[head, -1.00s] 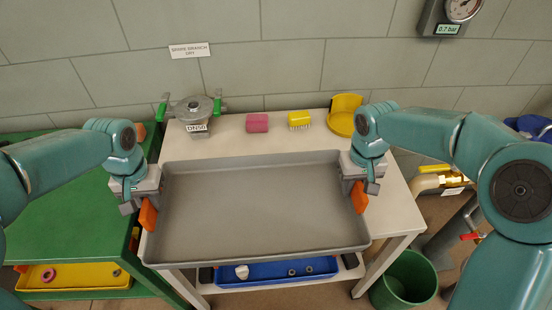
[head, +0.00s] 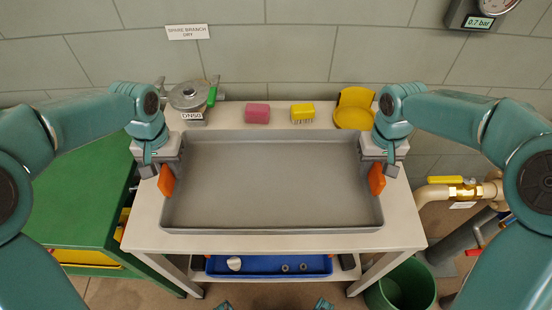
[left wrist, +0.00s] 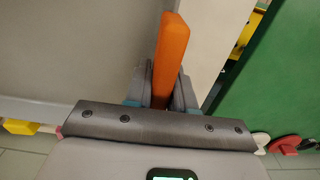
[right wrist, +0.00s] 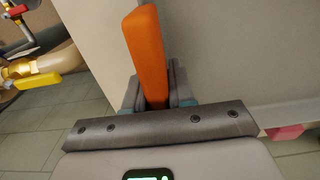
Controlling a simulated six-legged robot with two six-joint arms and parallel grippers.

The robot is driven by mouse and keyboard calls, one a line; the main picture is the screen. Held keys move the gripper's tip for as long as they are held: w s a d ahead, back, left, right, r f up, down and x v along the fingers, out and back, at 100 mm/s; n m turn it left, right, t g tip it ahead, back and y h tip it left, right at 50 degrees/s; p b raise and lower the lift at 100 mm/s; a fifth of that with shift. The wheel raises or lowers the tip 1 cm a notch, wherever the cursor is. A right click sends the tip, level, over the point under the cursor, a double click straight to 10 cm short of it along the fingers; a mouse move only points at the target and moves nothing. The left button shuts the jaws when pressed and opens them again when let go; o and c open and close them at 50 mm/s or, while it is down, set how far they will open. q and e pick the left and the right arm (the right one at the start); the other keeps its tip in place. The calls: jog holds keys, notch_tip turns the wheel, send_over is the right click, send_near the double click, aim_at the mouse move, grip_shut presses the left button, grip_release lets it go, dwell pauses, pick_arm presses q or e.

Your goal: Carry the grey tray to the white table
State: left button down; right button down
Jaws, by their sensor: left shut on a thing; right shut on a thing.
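The grey tray (head: 270,185) is level and empty, over the middle of the white table (head: 402,225). Table top shows on all sides of it. I cannot tell whether its underside touches the table. My left gripper (head: 167,166) is shut on the tray's left orange handle (head: 166,182), which also shows between the fingers in the left wrist view (left wrist: 171,55). My right gripper (head: 376,164) is shut on the right orange handle (head: 377,181), also seen in the right wrist view (right wrist: 145,50).
Behind the tray stand a DN50 valve part (head: 192,98), a pink block (head: 257,114), a yellow brush (head: 302,112) and a yellow scoop (head: 354,108). A green table (head: 80,205) is at left. A green bin (head: 402,287) and a yellow-handled pipe valve (head: 460,190) are at right.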

pick_arm(q)
jog(key=shift+w+d+r, duration=0.1)
jog(key=shift+w+d, duration=0.25)
jog(key=shift+w, duration=0.1)
pick_arm(e)
jog(key=shift+w+d, duration=0.4)
jog(key=shift+w, duration=0.05)
jog(key=shift+r, duration=0.1)
pick_arm(q)
jog(key=shift+s+a, duration=0.1)
jog(key=shift+a, duration=0.05)
pick_arm(e)
jog(key=shift+s+a, duration=0.1)
jog(key=shift+a, duration=0.1)
jog(key=shift+s+f, duration=0.1)
jog(key=shift+f, duration=0.1)
